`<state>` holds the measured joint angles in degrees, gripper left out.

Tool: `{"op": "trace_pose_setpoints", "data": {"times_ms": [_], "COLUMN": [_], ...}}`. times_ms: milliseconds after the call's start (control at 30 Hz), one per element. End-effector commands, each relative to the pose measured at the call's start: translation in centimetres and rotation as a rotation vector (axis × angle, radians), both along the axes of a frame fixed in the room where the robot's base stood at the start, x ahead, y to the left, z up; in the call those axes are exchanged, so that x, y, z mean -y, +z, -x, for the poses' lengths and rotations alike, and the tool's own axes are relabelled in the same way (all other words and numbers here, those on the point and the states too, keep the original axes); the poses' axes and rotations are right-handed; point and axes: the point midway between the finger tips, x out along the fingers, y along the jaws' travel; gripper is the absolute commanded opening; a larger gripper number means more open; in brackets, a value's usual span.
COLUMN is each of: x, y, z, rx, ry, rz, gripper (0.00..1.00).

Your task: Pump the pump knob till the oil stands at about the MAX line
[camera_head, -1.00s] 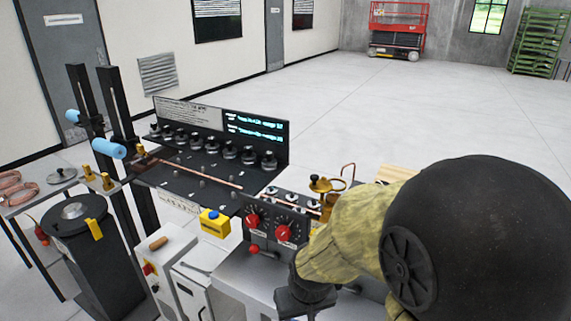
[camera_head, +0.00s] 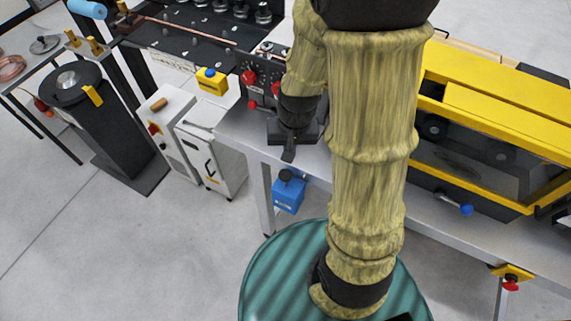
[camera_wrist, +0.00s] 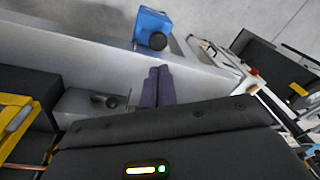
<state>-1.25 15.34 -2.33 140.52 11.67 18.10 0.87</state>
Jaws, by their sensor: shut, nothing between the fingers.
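The pump is a small blue box (camera_head: 288,196) with a black round knob (camera_head: 286,175) on top, at the front edge of the grey bench. In the wrist view the blue box (camera_wrist: 153,22) and its black knob (camera_wrist: 157,41) are at the top centre. My gripper (camera_head: 289,154) is above and behind the knob in the head view, apart from it. In the wrist view my gripper's fingers (camera_wrist: 158,70) are together and empty, pointing toward the knob with a gap between. I cannot make out an oil level or a MAX line.
The grey bench (camera_head: 238,128) runs under my gripper. A yellow-framed machine (camera_head: 490,100) stands on it at right. A yellow box with a blue button (camera_head: 211,80) and red knobs (camera_head: 249,77) are at upper left. White cabinets (camera_head: 215,150) stand left of the bench; floor there is clear.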

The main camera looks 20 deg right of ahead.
Motion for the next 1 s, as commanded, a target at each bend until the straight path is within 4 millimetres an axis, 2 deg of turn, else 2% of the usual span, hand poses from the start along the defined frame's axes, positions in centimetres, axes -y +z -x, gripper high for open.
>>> {"op": "trace_pose_setpoints", "data": {"times_ms": [67, 400, 700, 1000], "x": [0.0, 0.1, 0.5, 0.6], "y": [0.4, -1.8, -4.1, -4.6], "z": [-0.6, -2.6, -3.1, -3.1], "rx": [-0.032, -0.144, -0.208, -0.213], "ry": [-0.049, -0.259, -0.399, -0.413], "rz": [-0.01, -0.029, -0.017, -0.015], "gripper": [0.0, 0.0, 0.0, 0.0]}}
